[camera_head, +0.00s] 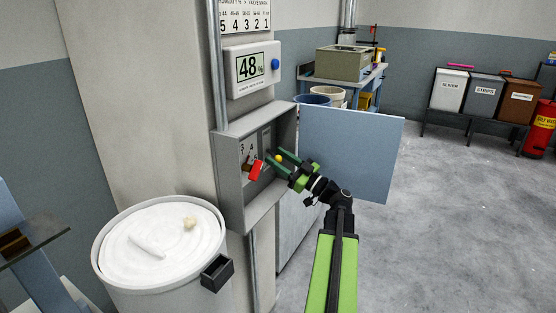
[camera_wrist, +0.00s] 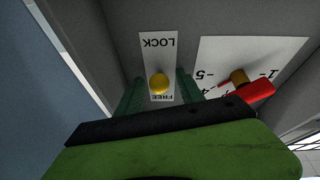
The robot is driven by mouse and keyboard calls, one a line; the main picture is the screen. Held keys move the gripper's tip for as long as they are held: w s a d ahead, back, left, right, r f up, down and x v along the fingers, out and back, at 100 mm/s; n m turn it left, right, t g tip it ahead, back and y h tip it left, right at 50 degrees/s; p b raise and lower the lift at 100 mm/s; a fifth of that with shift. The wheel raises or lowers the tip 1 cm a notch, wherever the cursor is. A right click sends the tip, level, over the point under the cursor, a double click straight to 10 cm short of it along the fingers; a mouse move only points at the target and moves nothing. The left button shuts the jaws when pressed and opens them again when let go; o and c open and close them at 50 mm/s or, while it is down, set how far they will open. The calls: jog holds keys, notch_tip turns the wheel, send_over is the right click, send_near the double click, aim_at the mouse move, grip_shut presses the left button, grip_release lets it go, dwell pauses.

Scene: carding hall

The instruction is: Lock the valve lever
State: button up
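A grey wall box (camera_head: 231,173) stands open, its blue-grey door (camera_head: 352,152) swung to the right. Inside, the red valve lever (camera_head: 255,170) sits on a numbered plate; it also shows in the wrist view (camera_wrist: 248,96), its pointer near -4. Beside it is a plate (camera_wrist: 158,62) marked LOCK and FREE, upside down in the wrist view. A yellow knob (camera_wrist: 159,85) sits at its FREE end. My gripper (camera_head: 279,160) is open inside the box, its green fingers on either side of the knob with gaps showing.
A workbench (camera_head: 372,77) and labelled bins (camera_head: 484,94) stand behind. Floor at right is clear.

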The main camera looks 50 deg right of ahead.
jog(key=b+v, duration=0.6)
jog(key=v, duration=1.1)
jog(key=shift+s, duration=0.2)
jog(key=shift+d+f, duration=0.1)
